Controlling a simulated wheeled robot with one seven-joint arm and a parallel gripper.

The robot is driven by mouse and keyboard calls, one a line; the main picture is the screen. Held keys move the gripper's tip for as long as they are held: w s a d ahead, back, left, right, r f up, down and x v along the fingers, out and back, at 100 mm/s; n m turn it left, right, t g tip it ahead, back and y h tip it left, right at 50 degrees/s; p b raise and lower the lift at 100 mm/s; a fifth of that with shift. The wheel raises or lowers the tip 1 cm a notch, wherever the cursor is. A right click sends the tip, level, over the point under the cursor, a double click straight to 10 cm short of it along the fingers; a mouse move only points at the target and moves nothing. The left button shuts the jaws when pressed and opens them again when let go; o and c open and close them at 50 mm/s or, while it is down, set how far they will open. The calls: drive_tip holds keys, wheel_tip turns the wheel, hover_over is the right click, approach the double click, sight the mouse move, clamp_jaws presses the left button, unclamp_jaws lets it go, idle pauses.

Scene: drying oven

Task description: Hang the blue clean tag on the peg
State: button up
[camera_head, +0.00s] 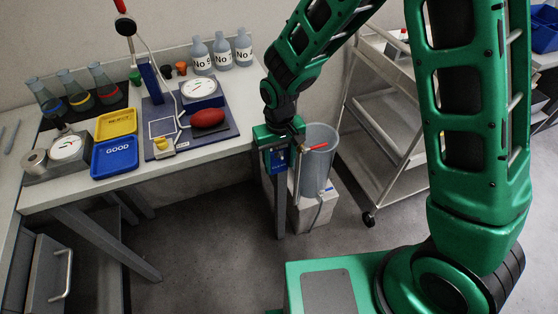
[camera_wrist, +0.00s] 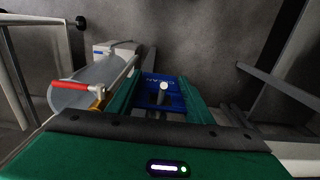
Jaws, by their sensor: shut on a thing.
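My gripper (camera_head: 279,152) is beside the right end of the bench, pointing down. In the wrist view its green fingers (camera_wrist: 158,97) are shut on the blue clean tag (camera_wrist: 172,82), with white lettering near its far edge. The tag also shows as a small blue patch below my gripper in the head view (camera_head: 281,165). A short grey post with a pale round end (camera_wrist: 163,88) shows in front of the tag in the wrist view and may be the peg. I cannot tell whether it passes through the tag.
A clear cylinder (camera_head: 319,160) with a red-handled valve (camera_head: 314,146) stands close to the right of my gripper. A grey cart (camera_head: 385,130) stands behind at right.

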drive_tip(key=o, duration=1.1)
